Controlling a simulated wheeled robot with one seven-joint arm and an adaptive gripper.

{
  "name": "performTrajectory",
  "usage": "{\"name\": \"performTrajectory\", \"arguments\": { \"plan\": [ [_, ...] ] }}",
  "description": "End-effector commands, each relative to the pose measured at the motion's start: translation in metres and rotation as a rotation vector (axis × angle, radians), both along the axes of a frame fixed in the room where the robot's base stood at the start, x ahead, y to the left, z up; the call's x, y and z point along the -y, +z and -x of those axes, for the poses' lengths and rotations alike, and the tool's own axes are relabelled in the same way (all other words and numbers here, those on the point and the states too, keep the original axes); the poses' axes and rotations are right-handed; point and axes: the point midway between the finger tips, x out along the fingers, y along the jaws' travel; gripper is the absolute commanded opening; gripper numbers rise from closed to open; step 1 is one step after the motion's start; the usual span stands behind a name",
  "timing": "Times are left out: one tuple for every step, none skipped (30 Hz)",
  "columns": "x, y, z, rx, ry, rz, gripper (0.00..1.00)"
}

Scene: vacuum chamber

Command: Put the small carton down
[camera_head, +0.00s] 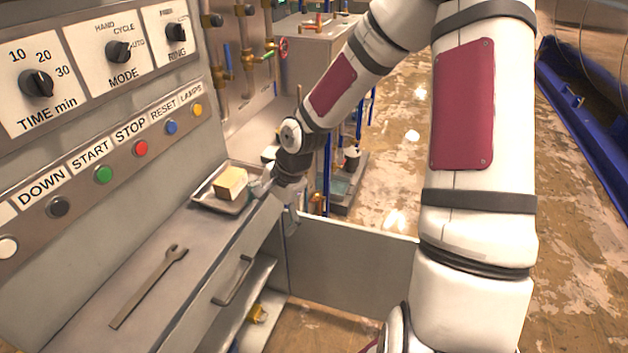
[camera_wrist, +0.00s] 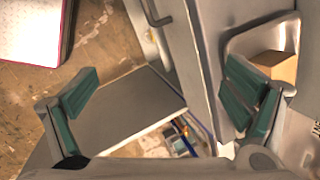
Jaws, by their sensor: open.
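The small carton, a pale yellow box (camera_head: 230,184), sits in a shallow metal tray (camera_head: 205,204) at the far end of the grey counter. In the wrist view the carton (camera_wrist: 277,66) shows at the right, partly hidden by a finger, inside the tray (camera_wrist: 236,46). My gripper (camera_head: 268,186) is just right of the tray in the head view, by the counter's edge. In the wrist view its teal-padded fingers (camera_wrist: 165,92) are wide apart with nothing between them. The right finger overlaps the tray and carton in view; I cannot tell whether it touches either.
A wrench (camera_head: 148,287) lies on the counter nearer me. The control panel with knobs and coloured buttons (camera_head: 103,174) rises behind the counter. Below are a drawer handle (camera_head: 232,280), an open cabinet door panel (camera_head: 350,262) and a shelf with a yellow item (camera_head: 258,313).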

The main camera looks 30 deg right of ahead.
Motion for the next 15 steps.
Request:
{"name": "performTrajectory", "arguments": {
  "plan": [
    [0.003,0.013,0.007,0.005,0.068,0.075,0.95],
    [0.004,0.02,0.012,0.005,0.107,0.113,0.95],
    [0.007,0.029,0.017,0.006,0.157,0.162,0.95],
    [0.009,0.037,0.022,0.006,0.193,0.198,0.95],
    [0.01,0.045,0.027,0.006,0.228,0.232,0.95],
    [0.012,0.056,0.032,0.01,0.275,0.276,0.95],
    [0.013,0.065,0.037,0.011,0.309,0.307,0.95],
    [0.014,0.074,0.041,0.014,0.341,0.338,0.95],
    [0.015,0.086,0.048,0.017,0.385,0.376,0.95],
    [0.015,0.096,0.052,0.02,0.416,0.404,0.95],
    [0.015,0.105,0.058,0.024,0.445,0.43,0.95],
    [0.015,0.118,0.065,0.03,0.486,0.462,0.95],
    [0.014,0.127,0.07,0.036,0.516,0.486,0.95],
    [0.013,0.137,0.075,0.042,0.543,0.507,0.95],
    [0.012,0.149,0.083,0.051,0.582,0.534,0.95]
  ]
}}
